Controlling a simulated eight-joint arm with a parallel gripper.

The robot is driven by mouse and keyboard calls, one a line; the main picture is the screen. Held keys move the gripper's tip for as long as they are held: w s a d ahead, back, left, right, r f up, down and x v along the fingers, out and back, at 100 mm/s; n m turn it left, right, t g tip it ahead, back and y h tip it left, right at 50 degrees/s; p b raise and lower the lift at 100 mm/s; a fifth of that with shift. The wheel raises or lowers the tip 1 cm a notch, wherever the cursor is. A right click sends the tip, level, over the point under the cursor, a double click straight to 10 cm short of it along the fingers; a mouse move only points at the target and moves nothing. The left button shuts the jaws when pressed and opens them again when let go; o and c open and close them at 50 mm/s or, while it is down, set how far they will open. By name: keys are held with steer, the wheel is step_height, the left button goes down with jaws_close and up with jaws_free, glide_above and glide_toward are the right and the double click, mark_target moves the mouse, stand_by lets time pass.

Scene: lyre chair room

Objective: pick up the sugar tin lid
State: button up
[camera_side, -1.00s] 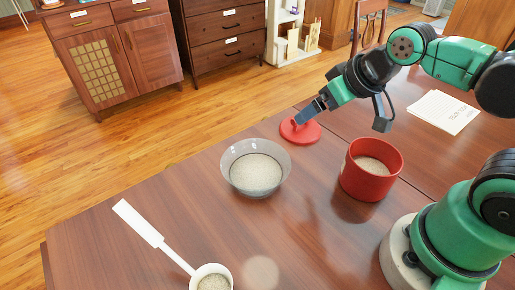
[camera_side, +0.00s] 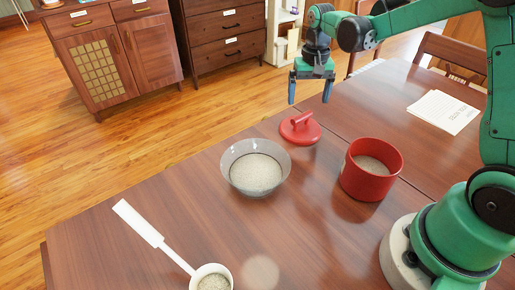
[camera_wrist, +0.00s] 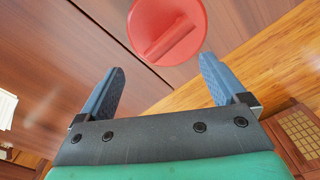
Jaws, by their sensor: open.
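The red sugar tin lid (camera_side: 300,128) lies on the table with its bar handle up, behind the gap between the glass bowl and the red tin. In the wrist view the lid (camera_wrist: 167,30) is beyond my fingertips, between their lines and a little to the right. My gripper (camera_side: 310,98) is open and empty, pointing down, raised above the table by the lid and apart from it. Both blue fingers show wide apart in the wrist view (camera_wrist: 162,80). The red tin (camera_side: 371,170) stands uncovered with pale grains inside.
A glass bowl (camera_side: 255,168) of pale grains stands left of the tin. A white long-handled scoop (camera_side: 160,243) with grains lies at the front left. Papers (camera_side: 443,112) lie at the right. The table's far-left edge runs close to the lid.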

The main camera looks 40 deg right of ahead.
mark_target(306, 114)
steer(key=shift+f, duration=3)
jaws_close()
